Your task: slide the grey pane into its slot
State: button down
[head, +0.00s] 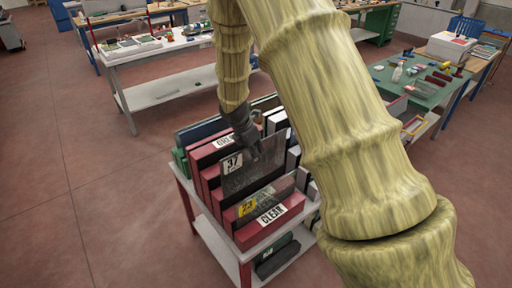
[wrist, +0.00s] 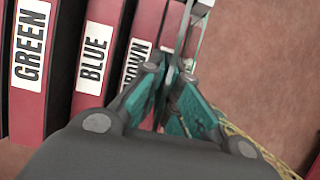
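My gripper (head: 251,146) is shut on the top edge of a dark, see-through pane (head: 255,174) with a white "37" label. In the wrist view the teal fingers (wrist: 172,85) close on the pane (wrist: 197,28), which shows nearly edge-on. The pane stands roughly upright at the red rack (head: 203,163), between the brown-labelled divider (wrist: 135,62) and the front divider labelled CLEAR (head: 271,214). I cannot tell whether its lower edge is inside a slot. No label reading grey is legible; the pane and gripper hide part of the rack.
A pane with a yellow label (head: 247,208) stands behind the CLEAR divider. Dividers labelled GREEN (wrist: 30,45) and BLUE (wrist: 95,52) are left of the pane in the wrist view. A white bench (head: 160,92) and green table (head: 418,88) stand behind. Open floor (head: 90,170) lies left.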

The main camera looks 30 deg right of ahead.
aim_at(257, 170)
notch_tip(257, 170, down, 3)
jog(key=shift+f+b, duration=0.1)
jog(key=shift+b, duration=0.5)
notch_tip(257, 170, down, 3)
jog(key=shift+s+f+b, duration=0.1)
jog(key=shift+f+b, duration=0.1)
jog(key=shift+b, duration=0.4)
jog(key=shift+f+b, duration=0.7)
jog(key=shift+f, duration=1.25)
jog(key=shift+s+f, duration=0.1)
jog(key=shift+f, duration=0.35)
jog(key=c, duration=1.6)
grip_release()
jog(key=shift+o, duration=0.2)
